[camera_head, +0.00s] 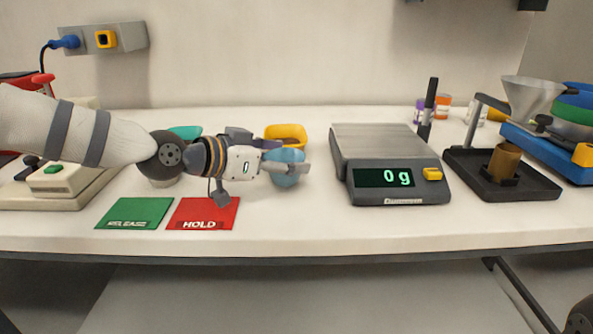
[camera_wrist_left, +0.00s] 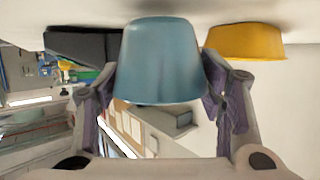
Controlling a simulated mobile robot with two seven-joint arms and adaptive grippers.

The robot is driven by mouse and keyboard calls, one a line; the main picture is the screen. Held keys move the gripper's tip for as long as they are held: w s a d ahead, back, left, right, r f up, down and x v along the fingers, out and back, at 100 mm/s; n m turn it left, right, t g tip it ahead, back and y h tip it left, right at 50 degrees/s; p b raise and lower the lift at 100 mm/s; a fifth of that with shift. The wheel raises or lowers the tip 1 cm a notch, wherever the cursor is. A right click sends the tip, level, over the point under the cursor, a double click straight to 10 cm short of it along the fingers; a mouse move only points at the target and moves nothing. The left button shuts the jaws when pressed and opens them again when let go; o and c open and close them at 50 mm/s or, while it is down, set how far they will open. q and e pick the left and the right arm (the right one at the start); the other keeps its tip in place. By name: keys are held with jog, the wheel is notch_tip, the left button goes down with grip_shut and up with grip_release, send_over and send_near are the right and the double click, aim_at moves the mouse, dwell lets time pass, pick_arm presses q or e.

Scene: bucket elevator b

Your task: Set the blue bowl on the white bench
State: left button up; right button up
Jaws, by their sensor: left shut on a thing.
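The blue bowl (camera_head: 285,157) is between the fingers of my left gripper (camera_head: 289,170), which is shut on it. The bowl fills the upper middle of the left wrist view (camera_wrist_left: 162,60), with a purple-padded finger on each side. It is over the white bench (camera_head: 310,222), left of the scale; I cannot tell whether its base touches the top. My right gripper is not in view.
A yellow bowl (camera_head: 287,132) stands just behind the blue one. A teal bowl (camera_head: 186,132) is partly hidden behind my arm. Green (camera_head: 135,212) and red (camera_head: 204,213) mats lie in front. A scale (camera_head: 388,170) reading 0 g stands right. Bench is clear before the scale.

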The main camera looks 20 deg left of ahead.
pick_arm(q)
notch_tip(320, 180, down, 2)
jog(key=shift+s+d+f, duration=0.1)
jog(key=shift+d, duration=0.05)
jog(key=shift+c, duration=0.6)
jog(key=shift+s+r, duration=0.35)
jog(key=shift+r, duration=0.15)
jog(key=shift+c, duration=0.6)
jog(key=shift+r, duration=0.1)
jog(key=shift+w+f, duration=0.2)
jog(key=shift+f, duration=0.15)
jog(key=o, duration=1.5)
jog(key=shift+c, duration=0.2)
jog(key=shift+r, duration=0.1)
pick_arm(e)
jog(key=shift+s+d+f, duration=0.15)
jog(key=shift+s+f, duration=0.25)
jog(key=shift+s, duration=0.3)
